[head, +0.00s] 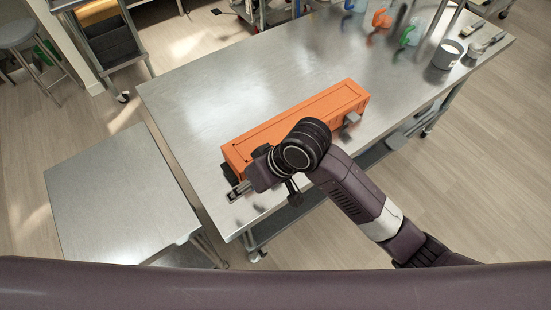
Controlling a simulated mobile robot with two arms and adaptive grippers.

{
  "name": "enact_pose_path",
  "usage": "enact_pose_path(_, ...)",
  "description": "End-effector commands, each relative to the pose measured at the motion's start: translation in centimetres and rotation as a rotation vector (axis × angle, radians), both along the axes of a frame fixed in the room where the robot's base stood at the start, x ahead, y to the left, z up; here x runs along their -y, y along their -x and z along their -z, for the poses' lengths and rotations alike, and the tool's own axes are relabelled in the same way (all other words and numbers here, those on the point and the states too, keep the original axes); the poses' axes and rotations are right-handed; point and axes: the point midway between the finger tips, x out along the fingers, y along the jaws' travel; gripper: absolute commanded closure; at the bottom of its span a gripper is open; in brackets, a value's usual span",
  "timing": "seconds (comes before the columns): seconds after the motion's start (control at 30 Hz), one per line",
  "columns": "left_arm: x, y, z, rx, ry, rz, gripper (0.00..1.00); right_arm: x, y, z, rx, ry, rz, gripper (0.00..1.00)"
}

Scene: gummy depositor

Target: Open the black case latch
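An orange long case (335,100) lies on the metal table; I see no black case. A grey metal latch (351,119) sits on its front side near the right end. Another grey metal piece (237,192), which looks like a second latch, sticks out at the front left end. My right gripper (277,180) is over the front left part of the case, just right of that left piece. My own wrist hides the middle of the case's front. Whether the fingers are open or touch anything cannot be told. My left gripper is not in view.
The steel table (210,90) is clear behind and left of the case. A lower metal table (115,195) stands at left.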

Motion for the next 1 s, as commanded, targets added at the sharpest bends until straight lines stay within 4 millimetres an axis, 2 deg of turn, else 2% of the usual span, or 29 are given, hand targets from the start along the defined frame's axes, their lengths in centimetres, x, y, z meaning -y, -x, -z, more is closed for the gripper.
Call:
enact_pose_path(0.03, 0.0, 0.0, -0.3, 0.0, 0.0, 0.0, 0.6, -0.4, -0.6, -1.2, 0.004, 0.033, -0.04, 0.56)
enact_pose_path(0.17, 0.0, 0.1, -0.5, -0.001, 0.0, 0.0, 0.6, -0.4, -1.3, -2.2, -0.027, 0.137, -0.109, 0.56)
enact_pose_path(0.27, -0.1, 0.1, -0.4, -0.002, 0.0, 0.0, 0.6, 0.8, -2.8, -2.6, -0.051, 0.238, -0.113, 0.56)
enact_pose_path(0.5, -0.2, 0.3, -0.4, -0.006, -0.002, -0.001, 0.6, 5.2, -7.2, -4.5, -0.091, 0.433, -0.026, 0.56)
enact_pose_path(0.7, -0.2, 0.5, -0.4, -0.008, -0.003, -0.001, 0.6, 7.1, -8.9, -5.5, -0.106, 0.496, 0.034, 0.56)
enact_pose_path(0.83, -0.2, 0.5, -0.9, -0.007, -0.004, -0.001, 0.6, 7.3, -9.0, -4.7, -0.111, 0.503, 0.041, 0.56)
enact_pose_path(1.0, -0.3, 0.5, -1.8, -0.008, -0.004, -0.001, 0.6, 7.3, -8.9, -2.1, -0.111, 0.503, 0.038, 0.56)
